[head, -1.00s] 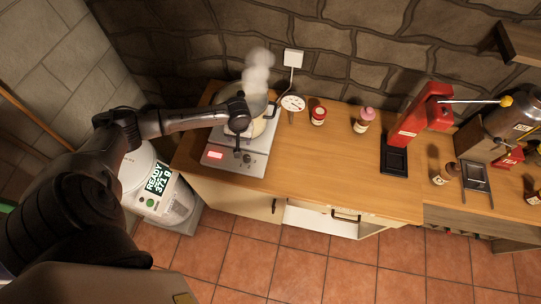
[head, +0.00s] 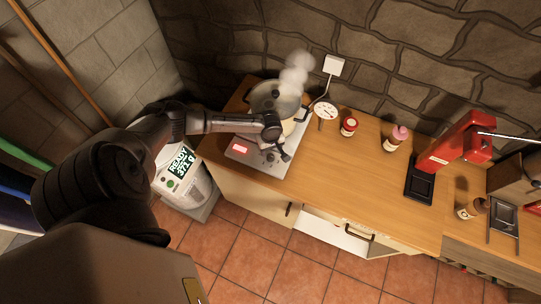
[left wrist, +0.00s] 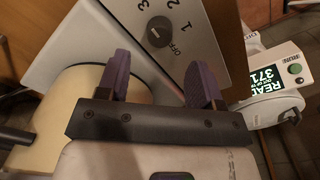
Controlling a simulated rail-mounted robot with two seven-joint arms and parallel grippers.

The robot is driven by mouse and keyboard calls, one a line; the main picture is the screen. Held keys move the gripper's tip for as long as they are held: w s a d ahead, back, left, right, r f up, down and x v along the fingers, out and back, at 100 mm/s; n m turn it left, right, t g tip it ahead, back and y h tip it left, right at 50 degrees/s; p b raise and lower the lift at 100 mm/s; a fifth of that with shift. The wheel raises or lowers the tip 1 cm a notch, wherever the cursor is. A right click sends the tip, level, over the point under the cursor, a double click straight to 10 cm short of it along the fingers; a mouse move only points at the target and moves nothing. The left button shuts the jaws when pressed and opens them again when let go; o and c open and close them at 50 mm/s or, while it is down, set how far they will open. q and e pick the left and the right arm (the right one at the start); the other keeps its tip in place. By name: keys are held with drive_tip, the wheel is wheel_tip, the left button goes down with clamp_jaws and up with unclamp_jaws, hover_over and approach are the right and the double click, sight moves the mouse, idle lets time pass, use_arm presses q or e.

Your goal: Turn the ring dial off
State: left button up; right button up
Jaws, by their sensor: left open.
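The ring dial (left wrist: 158,32) is a dark round knob on the front panel of the grey hot plate (head: 248,158). OFF, 1, 2 and 3 are printed around it in the left wrist view. I cannot tell surely which mark it points to. A steaming metal pot (head: 272,97) stands on the plate. My left gripper (left wrist: 160,80) is open; its two purple fingers are spread, with the dial ahead of the gap and apart from them. In the head view my left gripper (head: 278,148) hangs over the plate's front and partly hides the panel. My right gripper is not in view.
A round gauge (head: 325,110), a red jar (head: 349,126), a pink-capped bottle (head: 396,138) and a red press (head: 455,145) stand to the right. The wooden counter front (head: 330,185) is clear.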

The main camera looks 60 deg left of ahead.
sight(271, 156)
use_arm(q)
wheel_tip(271, 156, down, 6)
drive_tip(key=shift+f, duration=0.25)
idle(0.4)
drive_tip(key=c, duration=0.9)
